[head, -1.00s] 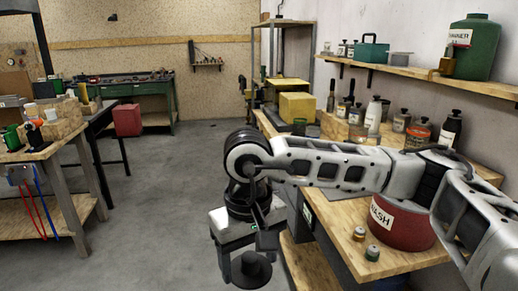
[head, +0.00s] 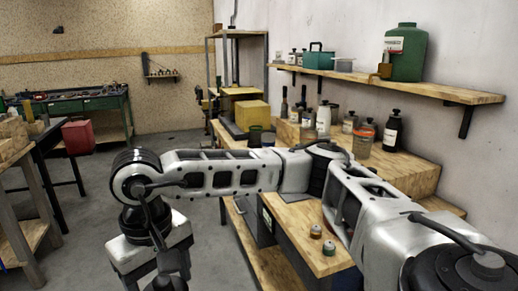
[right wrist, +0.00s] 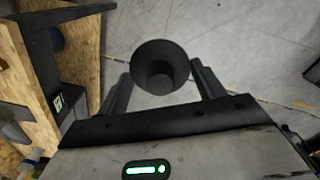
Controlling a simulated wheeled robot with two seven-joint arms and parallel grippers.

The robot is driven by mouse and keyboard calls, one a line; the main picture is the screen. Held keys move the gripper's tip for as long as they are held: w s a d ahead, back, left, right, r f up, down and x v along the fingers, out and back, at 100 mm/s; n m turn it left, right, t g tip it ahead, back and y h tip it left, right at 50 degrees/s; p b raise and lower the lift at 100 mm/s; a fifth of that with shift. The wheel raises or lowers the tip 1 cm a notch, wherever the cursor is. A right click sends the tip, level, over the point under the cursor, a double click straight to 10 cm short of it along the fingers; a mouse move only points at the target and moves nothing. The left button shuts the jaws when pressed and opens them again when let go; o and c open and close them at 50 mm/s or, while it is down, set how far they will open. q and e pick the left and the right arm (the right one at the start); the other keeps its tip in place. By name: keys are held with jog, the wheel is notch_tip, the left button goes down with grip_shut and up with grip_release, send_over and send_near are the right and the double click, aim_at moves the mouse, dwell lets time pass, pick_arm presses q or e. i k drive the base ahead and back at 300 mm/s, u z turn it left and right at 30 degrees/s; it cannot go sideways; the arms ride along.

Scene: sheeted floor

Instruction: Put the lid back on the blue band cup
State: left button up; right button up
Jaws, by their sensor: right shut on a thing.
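My right gripper (right wrist: 160,68) is shut on a dark round thing (right wrist: 160,52), which looks like a lid with a raised knob in its middle. In the right wrist view it sits between the two fingers, above the grey floor. In the head view my right arm reaches across to the left, and its gripper end is cut off at the bottom edge. I cannot make out a blue band on any cup in these frames. My left gripper is not in view.
The wooden bench (head: 298,225) along the right wall carries a yellow box (head: 251,115), a dark cup (head: 255,136), several bottles and jars, and two small cans (head: 315,231) near its front. A wall shelf (head: 440,89) hangs above.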

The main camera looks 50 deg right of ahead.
aim_at(268, 139)
jog(key=z, duration=0.15)
jog(key=i, duration=1.9)
jog(key=z, duration=1.65)
jog(key=i, duration=0.9)
jog(key=z, duration=0.95)
